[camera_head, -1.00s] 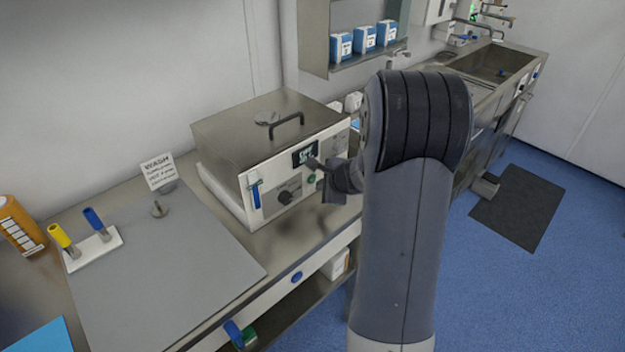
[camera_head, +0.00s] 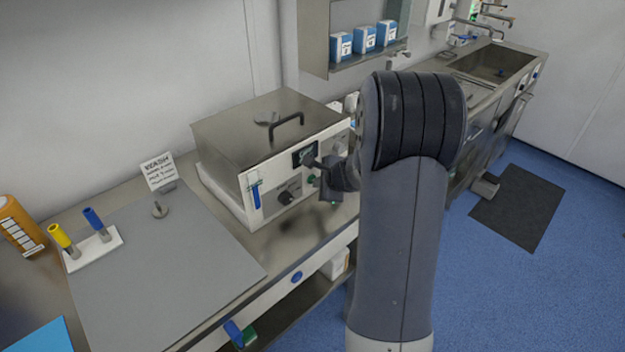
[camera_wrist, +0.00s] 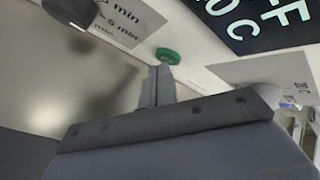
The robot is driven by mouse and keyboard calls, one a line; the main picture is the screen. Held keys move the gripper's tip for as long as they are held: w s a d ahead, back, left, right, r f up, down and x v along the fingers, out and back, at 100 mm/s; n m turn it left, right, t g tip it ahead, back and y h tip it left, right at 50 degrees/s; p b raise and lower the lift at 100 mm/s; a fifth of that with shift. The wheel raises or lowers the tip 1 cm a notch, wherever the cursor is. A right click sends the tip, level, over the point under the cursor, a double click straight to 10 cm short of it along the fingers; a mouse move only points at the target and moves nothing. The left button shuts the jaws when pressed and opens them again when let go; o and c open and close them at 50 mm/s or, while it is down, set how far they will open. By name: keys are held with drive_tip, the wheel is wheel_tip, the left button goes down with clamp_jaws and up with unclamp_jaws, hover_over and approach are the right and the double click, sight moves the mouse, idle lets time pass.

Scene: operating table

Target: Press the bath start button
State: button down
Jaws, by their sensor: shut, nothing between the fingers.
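The bath (camera_head: 262,150) is a steel box with a lid handle and a white front panel, standing on the counter. A green round button (camera_wrist: 168,56) shows in the wrist view, below the dark display (camera_wrist: 262,20). In the head view the button (camera_head: 311,179) is a small green spot beside my gripper. My gripper (camera_wrist: 160,70) is shut and empty. Its tips are right at the button's edge in the wrist view; I cannot tell whether they touch it. The display reads "FF" and "20 C" in part. A dark knob (camera_wrist: 72,10) is at the upper left.
A grey mat (camera_head: 165,270) with a wash sign (camera_head: 159,172) and a stand of yellow and blue handles (camera_head: 93,247) lies left of the bath. Blue-white boxes (camera_head: 364,38) sit on the wall shelf. A sink (camera_head: 490,65) is at the back right.

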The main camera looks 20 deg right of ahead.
drive_tip(key=shift+w+a, duration=0.1)
drive_tip(key=shift+w, duration=0.15)
drive_tip(key=shift+s, duration=0.15)
idle(0.4)
drive_tip(key=shift+s+d+b, duration=0.25)
drive_tip(key=shift+s+b, duration=0.15)
drive_tip(key=shift+s, duration=0.2)
drive_tip(key=shift+s+d+b, duration=0.25)
drive_tip(key=shift+s+b, duration=0.05)
drive_tip(key=shift+s, duration=0.3)
drive_tip(key=shift+s+d+b, duration=0.25)
drive_tip(key=shift+s+b, duration=0.05)
drive_tip(key=shift+s, duration=0.35)
drive_tip(key=shift+s+d+b, duration=0.25)
drive_tip(key=shift+s+b, duration=0.05)
drive_tip(key=shift+s, duration=0.3)
drive_tip(key=shift+s+d, duration=0.15)
drive_tip(key=shift+s, duration=0.4)
drive_tip(key=shift+w, duration=0.15)
